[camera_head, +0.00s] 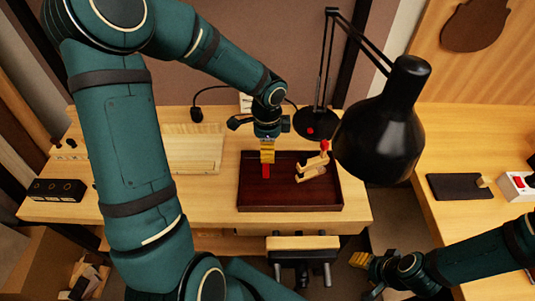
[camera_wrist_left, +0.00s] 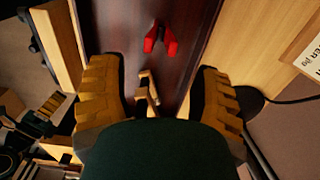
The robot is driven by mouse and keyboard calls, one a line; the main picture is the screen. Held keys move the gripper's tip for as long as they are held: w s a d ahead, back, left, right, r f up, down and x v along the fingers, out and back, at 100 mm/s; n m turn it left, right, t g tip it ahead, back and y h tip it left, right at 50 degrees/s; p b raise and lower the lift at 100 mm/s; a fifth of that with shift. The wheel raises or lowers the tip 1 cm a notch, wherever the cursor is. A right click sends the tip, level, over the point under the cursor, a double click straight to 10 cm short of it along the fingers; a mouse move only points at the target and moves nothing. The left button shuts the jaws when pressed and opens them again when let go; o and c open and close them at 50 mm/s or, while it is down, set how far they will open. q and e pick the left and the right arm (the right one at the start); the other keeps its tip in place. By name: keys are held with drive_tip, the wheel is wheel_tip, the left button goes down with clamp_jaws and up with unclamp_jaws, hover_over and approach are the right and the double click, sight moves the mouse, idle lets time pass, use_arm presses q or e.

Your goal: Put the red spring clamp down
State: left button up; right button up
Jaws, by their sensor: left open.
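The red spring clamp (camera_head: 266,171) is in the dark red tray (camera_head: 290,207), below my left gripper (camera_head: 267,152) in the head view. In the left wrist view the red clamp (camera_wrist_left: 160,40) lies on the tray floor, apart from the fingers. My left gripper (camera_wrist_left: 158,95) is open there, its yellow fingers wide apart with nothing held between them. My right gripper (camera_head: 362,261) is low at the right, away from the tray; its opening is too small to read.
A wooden piece (camera_head: 312,170) with a red tip sits in the tray's right part. A black lamp (camera_head: 380,135) hangs over the tray's right side. A black box (camera_head: 57,190) stands at the bench's left end. The bench front left of the tray is clear.

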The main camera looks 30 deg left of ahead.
use_arm(q)
drive_tip(key=shift+r+p, duration=0.35)
drive_tip(key=shift+r, duration=1.75)
